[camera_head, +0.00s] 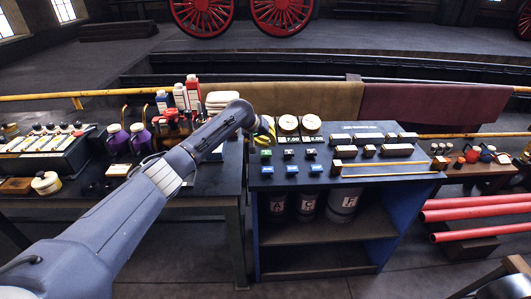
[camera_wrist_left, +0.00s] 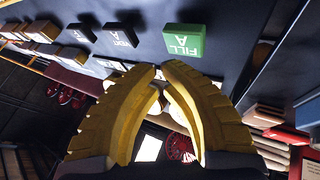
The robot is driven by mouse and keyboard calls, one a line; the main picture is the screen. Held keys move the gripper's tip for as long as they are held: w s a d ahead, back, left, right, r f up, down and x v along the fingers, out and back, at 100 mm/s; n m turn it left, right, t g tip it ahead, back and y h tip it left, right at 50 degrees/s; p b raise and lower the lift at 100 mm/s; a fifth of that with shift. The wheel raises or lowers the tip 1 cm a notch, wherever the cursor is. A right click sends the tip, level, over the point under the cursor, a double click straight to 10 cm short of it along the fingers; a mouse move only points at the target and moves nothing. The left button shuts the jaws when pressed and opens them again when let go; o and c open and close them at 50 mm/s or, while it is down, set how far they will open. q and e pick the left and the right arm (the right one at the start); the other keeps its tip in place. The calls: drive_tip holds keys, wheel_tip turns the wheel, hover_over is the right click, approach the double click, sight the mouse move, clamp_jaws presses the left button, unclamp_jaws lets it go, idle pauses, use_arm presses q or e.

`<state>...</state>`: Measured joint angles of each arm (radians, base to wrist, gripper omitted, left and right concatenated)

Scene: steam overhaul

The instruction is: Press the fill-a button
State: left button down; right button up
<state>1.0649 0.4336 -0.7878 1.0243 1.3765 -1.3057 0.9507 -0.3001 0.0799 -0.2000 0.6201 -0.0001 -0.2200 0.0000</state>
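The fill-a button is a green square block marked "FILL A" (camera_wrist_left: 184,42) in the left wrist view. In the head view a green button (camera_head: 266,153) sits at the panel's left end. My left gripper (camera_head: 265,127) is behind and above that button in the head view, with its fingers partly hidden by my arm. In the wrist view its yellow fingers (camera_wrist_left: 158,68) meet or nearly meet at the tips and hold nothing I can see. The tips appear just below the green block in that picture, apart from it. My right gripper is not in view.
A dark block marked "VENT A" (camera_wrist_left: 122,35) is beside the green one. Two round gauges (camera_head: 299,123) stand behind the buttons. Several blocks (camera_head: 370,151) lie on the panel's right. Purple jugs (camera_head: 140,138) and red-and-white bottles (camera_head: 192,88) stand on the left bench.

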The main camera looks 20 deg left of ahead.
use_arm(q)
drive_tip(key=shift+r, duration=2.55)
